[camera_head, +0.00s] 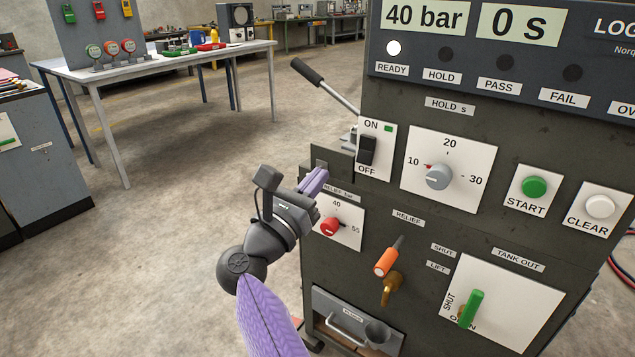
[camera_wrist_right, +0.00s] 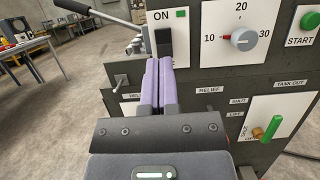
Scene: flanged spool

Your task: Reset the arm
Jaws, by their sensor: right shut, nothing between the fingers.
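My right gripper (camera_head: 316,180) is in front of the left part of the dark test machine (camera_head: 400,215), just below and left of the ON/OFF switch (camera_head: 367,150). In the right wrist view the purple fingers of this gripper (camera_wrist_right: 159,70) lie side by side, closed, with nothing between them. The fingertips point at the machine near the switch; I cannot tell whether they touch it. My right arm (camera_head: 265,310) rises from the bottom of the head view. My left gripper does not show.
The machine carries a hold dial (camera_head: 438,176), a green START button (camera_head: 534,187), a red relief knob (camera_head: 330,226), an orange-handled lever (camera_head: 387,257) and a green valve handle (camera_head: 471,308). A black-gripped pump lever (camera_head: 308,72) sticks out left. Open floor (camera_head: 180,220) lies left; a table (camera_head: 160,62) stands behind.

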